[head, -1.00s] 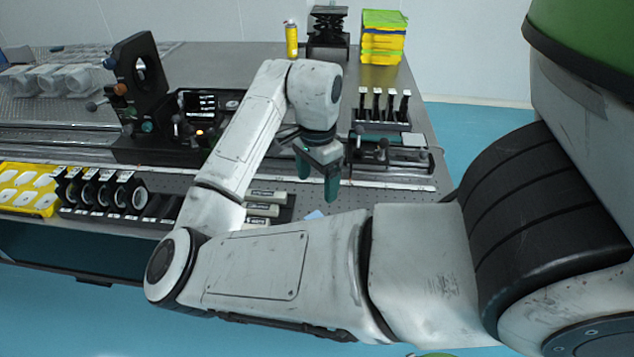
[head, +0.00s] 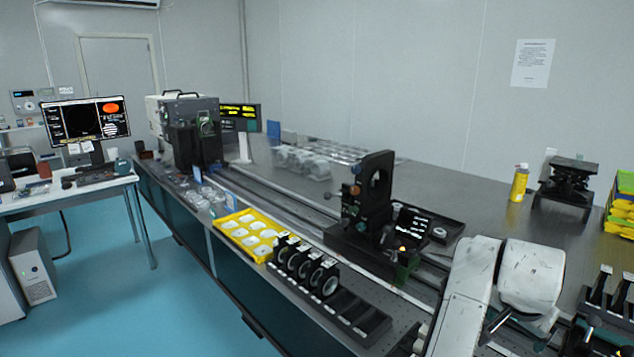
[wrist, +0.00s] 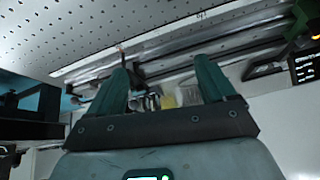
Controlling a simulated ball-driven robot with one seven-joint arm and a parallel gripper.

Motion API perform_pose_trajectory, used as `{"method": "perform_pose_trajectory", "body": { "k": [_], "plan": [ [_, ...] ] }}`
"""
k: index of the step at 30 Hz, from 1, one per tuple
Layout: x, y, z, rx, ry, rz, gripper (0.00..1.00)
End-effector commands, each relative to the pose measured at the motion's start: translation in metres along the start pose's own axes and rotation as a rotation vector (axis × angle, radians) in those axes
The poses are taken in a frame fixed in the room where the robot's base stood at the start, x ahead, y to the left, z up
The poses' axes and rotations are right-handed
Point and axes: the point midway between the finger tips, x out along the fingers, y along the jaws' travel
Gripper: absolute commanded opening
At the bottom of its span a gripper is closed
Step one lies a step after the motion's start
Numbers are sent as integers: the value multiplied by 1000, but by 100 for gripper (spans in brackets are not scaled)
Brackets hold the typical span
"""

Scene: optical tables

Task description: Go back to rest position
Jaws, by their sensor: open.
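My gripper (wrist: 162,90) shows in the wrist view with its two green fingers spread apart and nothing between them. In that view the perforated table top (wrist: 90,35) and a pale rail edge (wrist: 150,40) lie beyond the fingertips. In the head view only part of my white arm shows at the lower right, over the near edge of the optical table (head: 445,195). The gripper itself cannot be made out there.
A black optical mount (head: 375,190) stands on the table. A yellow tray (head: 247,234) and a rack of round lens holders (head: 305,268) sit along the near edge. A yellow bottle (head: 519,183) and a black lab jack (head: 568,183) stand at the back. The blue floor (head: 110,290) at left is open.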

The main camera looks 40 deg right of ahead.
Motion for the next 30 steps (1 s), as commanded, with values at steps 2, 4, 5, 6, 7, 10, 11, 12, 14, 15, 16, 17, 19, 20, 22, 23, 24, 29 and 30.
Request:
{"method": "perform_pose_trajectory", "body": {
  "k": [2, 4, 5, 6, 7, 10, 11, 12, 14, 15, 16, 17, 19, 20, 22, 23, 24, 29, 30],
  "plan": [
    [0, -15, 9, -163, 64, -46, 83],
    [1, -32, 22, -309, 104, -97, 83],
    [1, -39, 30, -372, 119, -120, 83],
    [1, -47, 42, -456, 132, -151, 83],
    [2, -53, 53, -521, 140, -175, 83],
    [4, -70, 97, -732, 148, -260, 83],
    [4, -73, 112, -795, 145, -287, 83],
    [5, -76, 134, -879, 136, -324, 83],
    [6, -77, 170, -999, 114, -382, 83],
    [7, -76, 194, -1073, 95, -422, 83],
    [7, -74, 212, -1125, 79, -452, 83],
    [6, -71, 230, -1176, 60, -480, 83],
    [4, -62, 269, -1277, 15, -547, 83],
    [3, -57, 284, -1315, -6, -572, 83],
    [0, -45, 318, -1392, -54, -631, 83],
    [-2, -39, 332, -1423, -76, -656, 83],
    [-5, -30, 349, -1459, -105, -686, 83],
    [19, 23, 364, -1529, -244, -580, 83],
    [25, 36, 365, -1540, -276, -543, 83]
  ]
}}
